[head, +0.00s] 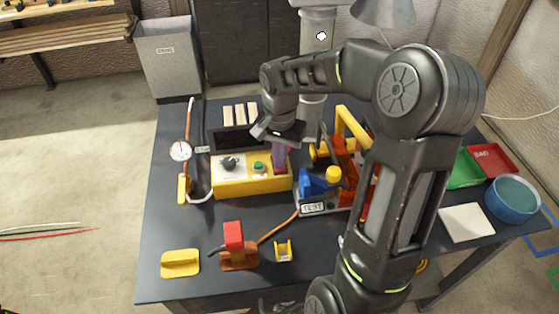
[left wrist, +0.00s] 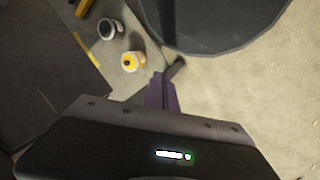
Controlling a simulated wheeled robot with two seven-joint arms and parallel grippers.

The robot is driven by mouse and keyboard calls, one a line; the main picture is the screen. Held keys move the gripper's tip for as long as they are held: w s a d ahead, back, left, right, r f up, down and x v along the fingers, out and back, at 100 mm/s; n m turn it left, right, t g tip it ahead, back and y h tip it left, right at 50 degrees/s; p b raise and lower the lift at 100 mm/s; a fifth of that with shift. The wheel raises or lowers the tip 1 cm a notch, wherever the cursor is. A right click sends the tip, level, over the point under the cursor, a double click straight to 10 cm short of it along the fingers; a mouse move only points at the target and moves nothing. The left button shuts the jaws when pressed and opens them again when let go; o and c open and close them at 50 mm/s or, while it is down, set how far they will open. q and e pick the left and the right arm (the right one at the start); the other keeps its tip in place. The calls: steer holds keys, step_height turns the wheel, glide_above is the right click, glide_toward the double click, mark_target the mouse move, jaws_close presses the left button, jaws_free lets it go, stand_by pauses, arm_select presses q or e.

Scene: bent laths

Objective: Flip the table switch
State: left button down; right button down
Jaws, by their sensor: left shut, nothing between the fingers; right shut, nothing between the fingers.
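A yellow control box (head: 252,183) stands on the dark table (head: 200,270), with a black knob (head: 229,162) and a green button (head: 258,167) on its pale top. I cannot tell for certain which part is the table switch. My right gripper (head: 280,160) is shut, its purple fingers pointing down over the right end of the box; contact is unclear, and they hide that end. My left gripper (left wrist: 162,94) shows only in the left wrist view, shut and empty, away from the box.
A red-topped device (head: 233,238) and a yellow piece (head: 180,262) stand nearer the front. A blue-and-yellow device labelled TEST (head: 312,207) is right of the box. Red (head: 492,158) and green trays and a blue bowl (head: 512,198) lie at the right.

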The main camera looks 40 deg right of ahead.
step_height(320, 180, up, 7)
steer(key=p, duration=0.4)
steer(key=shift+p, duration=0.35)
stand_by(0.4)
